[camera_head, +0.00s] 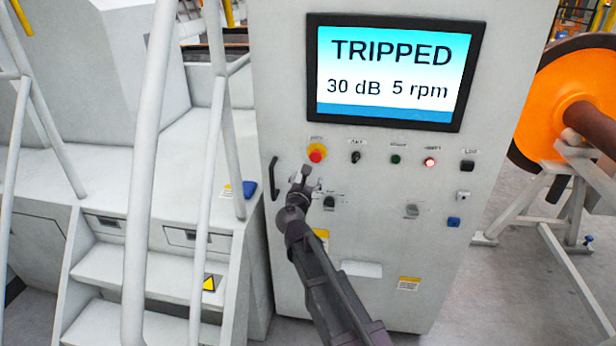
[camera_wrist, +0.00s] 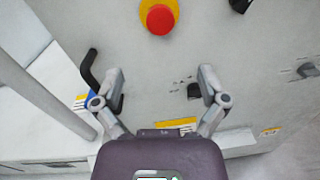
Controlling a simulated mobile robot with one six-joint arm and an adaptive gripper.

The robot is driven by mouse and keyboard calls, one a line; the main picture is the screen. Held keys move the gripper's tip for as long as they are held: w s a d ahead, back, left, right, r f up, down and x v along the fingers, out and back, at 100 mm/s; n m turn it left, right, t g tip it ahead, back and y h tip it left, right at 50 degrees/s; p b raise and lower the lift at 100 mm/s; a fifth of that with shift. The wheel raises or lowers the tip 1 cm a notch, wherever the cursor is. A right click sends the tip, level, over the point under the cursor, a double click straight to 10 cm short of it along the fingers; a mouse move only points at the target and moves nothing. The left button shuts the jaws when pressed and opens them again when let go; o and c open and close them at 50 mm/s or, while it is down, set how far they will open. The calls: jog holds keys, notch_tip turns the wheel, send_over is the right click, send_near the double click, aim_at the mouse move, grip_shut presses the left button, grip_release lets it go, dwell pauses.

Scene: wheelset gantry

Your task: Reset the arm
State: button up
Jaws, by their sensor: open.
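My arm reaches up from the bottom of the head view to the front of a grey control cabinet (camera_head: 380,240). My gripper (camera_head: 306,180) is in front of the panel, just below a red stop button on a yellow base (camera_head: 317,155). In the wrist view my gripper (camera_wrist: 162,85) has its two fingers spread wide with nothing between them. The red button (camera_wrist: 160,19) shows beyond the fingertips at the top. A screen (camera_head: 391,72) on the cabinet reads "TRIPPED", "30 dB 5 rpm".
A black handle (camera_head: 273,178) is on the cabinet left of my gripper. A black switch (camera_head: 329,203) sits just below right of it. A red lamp (camera_head: 430,162) glows. White railings (camera_head: 150,170) and steps (camera_head: 140,268) stand left; an orange wheel (camera_head: 570,95) on a stand is right.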

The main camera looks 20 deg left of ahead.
dwell(0.4)
jog(key=d+f+m+g+h, duration=0.25)
jog(key=d+m, duration=0.35)
jog(key=d, duration=0.5)
jog(key=w+d+f+m+g+h, duration=0.1)
jog(key=d+f+m+g+h, duration=0.2)
jog(key=d+m, duration=0.5)
jog(key=d+f+m+g+h, duration=0.25)
jog(key=d+f+m, duration=0.2)
jog(key=d, duration=0.85)
jog(key=s+d+f+m+g+y, duration=0.2)
jog(key=s+d+f+m+g, duration=0.2)
jog(key=s+d+m, duration=0.5)
jog(key=s+d+f+m+g+y, duration=0.2)
jog(key=s+d+f+m+g, duration=0.2)
jog(key=s+d+m, duration=0.4)
jog(key=shift+s+d+f+m+g+y, duration=0.35)
jog(key=shift+s+m+g, duration=0.1)
jog(key=shift+s+g, duration=0.35)
jog(key=shift+w, duration=0.1)
dwell(0.6)
